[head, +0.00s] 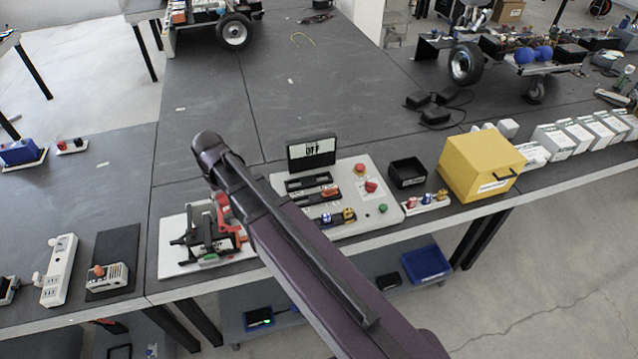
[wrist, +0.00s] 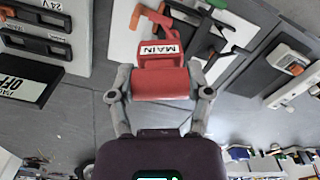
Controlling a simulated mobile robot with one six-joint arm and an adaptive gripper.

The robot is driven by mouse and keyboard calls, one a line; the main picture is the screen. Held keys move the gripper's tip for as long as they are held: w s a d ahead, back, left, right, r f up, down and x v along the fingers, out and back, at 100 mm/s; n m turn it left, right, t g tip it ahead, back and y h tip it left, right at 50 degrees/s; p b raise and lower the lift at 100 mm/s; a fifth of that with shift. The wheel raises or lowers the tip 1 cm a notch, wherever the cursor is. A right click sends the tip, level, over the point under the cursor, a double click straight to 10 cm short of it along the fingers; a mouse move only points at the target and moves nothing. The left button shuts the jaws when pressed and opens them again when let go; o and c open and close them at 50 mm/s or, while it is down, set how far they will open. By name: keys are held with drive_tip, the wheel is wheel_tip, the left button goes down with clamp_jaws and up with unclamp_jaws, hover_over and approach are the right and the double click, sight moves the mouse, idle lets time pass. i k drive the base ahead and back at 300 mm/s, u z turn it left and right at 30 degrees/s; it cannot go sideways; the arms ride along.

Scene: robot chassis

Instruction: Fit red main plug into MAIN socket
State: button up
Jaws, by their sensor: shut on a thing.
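The red main plug (wrist: 160,80), labelled MAIN, is between the two grey fingers of my gripper (wrist: 160,92) in the wrist view. The fingers are shut on its sides. Its label faces the camera. Beyond it is a white plate (wrist: 118,38) with black, red and green parts; I cannot tell whether the plug touches it. In the head view my arm hides the gripper; red parts (head: 222,208) show beside it over the white plate. The control panel (head: 385,218) has several black slots. The slot nearest the display (head: 306,183) looks empty. No MAIN label is legible on a socket.
A display reading OFF (head: 312,152) stands behind the panel. A black bin (head: 408,172), coloured plugs (head: 432,198) and a yellow box (head: 478,165) stand to its right. A power strip (head: 58,270) and a black mat (head: 118,245) lie left. Bare table lies behind the panel.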

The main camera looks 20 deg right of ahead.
sight(312, 165)
drive_tip(key=u, duration=0.1)
drive_tip(key=k, duration=1)
drive_tip(key=z, duration=0.8)
drive_tip(key=i, duration=1)
drive_tip(key=z, duration=0.05)
